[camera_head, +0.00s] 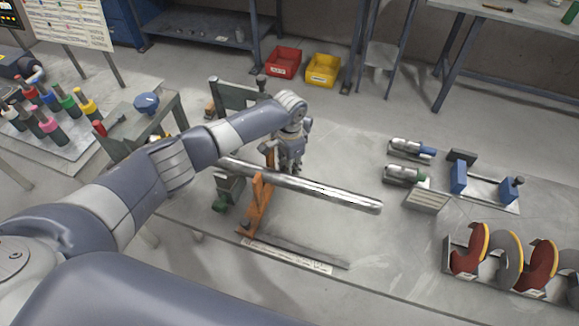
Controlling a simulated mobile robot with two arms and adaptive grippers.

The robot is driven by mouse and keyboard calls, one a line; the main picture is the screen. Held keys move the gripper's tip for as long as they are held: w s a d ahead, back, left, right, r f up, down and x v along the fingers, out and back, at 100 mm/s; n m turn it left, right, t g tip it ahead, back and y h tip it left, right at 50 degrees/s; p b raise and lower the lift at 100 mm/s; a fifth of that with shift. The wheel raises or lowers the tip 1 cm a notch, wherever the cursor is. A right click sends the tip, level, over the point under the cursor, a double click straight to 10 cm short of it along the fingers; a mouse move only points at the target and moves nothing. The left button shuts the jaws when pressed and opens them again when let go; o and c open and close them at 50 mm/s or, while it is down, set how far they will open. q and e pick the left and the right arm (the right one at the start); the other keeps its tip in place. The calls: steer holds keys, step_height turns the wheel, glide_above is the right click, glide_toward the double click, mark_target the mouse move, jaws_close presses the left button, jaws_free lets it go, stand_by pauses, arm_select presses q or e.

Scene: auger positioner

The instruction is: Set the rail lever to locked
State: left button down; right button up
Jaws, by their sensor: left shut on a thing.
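The positioner stands on the grey bench, with orange supports (257,205) carrying a long shiny metal tube (320,190) that slants down to the right. My left arm comes in from the left and reaches over it. My left gripper (291,168) points down just behind the tube, beside the far orange support. It is shut on a small part there, most likely the rail lever; the fingertips and that part are largely hidden, so I cannot tell the lever's position. My right gripper is not in view.
Auger pieces with red and yellow edges (468,252) lie at the bench's right. Two metal cylinders (405,175) and a blue-blocked fixture (458,178) stand behind them. A label strip (290,257) lies in front. Red (283,63) and yellow (323,70) bins sit on the floor.

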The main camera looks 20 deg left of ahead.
arm_select(q)
steer(key=shift+w, duration=0.1)
steer(key=w+n, duration=0.1)
steer(key=n, duration=0.1)
steer(key=w+n, duration=0.1)
steer(key=n, duration=0.1)
steer(key=shift+a+p, duration=0.2)
steer(key=shift+p, duration=0.1)
steer(key=n, duration=0.1)
steer(key=w+n, duration=0.1)
steer(key=n, duration=0.1)
steer(key=shift+w+a, duration=0.25)
steer(key=shift+a, duration=0.15)
steer(key=shift+w+a+r+n, duration=0.1)
steer(key=shift+w+a+n, duration=0.15)
steer(key=shift+n, duration=0.35)
steer(key=shift+w+a+n, duration=0.15)
steer(key=shift+a+n, duration=0.05)
steer(key=shift+n, duration=0.4)
steer(key=c, duration=1.5)
jaws_free()
steer(key=shift+o, duration=0.2)
step_height(320, 180, up, 12)
